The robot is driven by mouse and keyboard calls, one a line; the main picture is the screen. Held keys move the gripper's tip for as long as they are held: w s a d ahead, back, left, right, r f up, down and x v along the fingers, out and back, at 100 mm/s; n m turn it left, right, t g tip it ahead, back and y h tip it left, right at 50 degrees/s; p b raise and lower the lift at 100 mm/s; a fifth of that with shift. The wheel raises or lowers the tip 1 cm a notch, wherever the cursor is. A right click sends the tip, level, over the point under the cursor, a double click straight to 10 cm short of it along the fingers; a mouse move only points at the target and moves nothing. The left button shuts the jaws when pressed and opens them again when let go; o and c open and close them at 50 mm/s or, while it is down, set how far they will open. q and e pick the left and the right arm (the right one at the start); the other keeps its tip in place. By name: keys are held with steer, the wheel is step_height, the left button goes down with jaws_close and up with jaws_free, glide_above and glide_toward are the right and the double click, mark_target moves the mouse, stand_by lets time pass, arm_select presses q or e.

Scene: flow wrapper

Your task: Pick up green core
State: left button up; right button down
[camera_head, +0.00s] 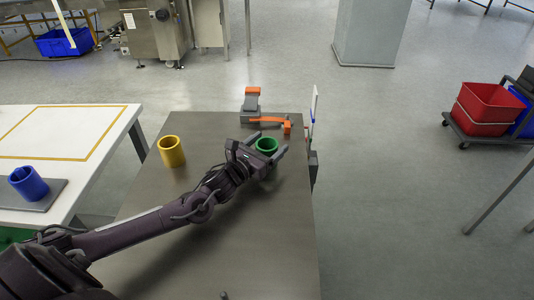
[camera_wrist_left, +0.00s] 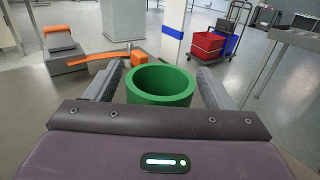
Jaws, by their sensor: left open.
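The green core (camera_head: 267,144) is a hollow ring that stands upright near the far right part of the grey table (camera_head: 200,125). My left gripper (camera_head: 268,143) is open, with one finger on each side of the core. In the left wrist view the green core (camera_wrist_left: 160,84) sits between the two spread fingers, and its lower front is hidden behind the gripper body. I see small gaps at the rim, but I cannot tell whether a finger touches it lower down. My right gripper is not in view.
A yellow core (camera_head: 171,151) stands to the left on the same table. An orange and grey device (camera_head: 252,105) with an orange arm (camera_head: 270,121) lies just behind the green core. A blue core (camera_head: 28,183) stands on a grey plate on the white table (camera_head: 90,122) at left.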

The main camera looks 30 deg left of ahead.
arm_select(q)
steer(key=c, duration=1.1)
steer(key=shift+o, duration=0.2)
steer(key=shift+r, duration=0.15)
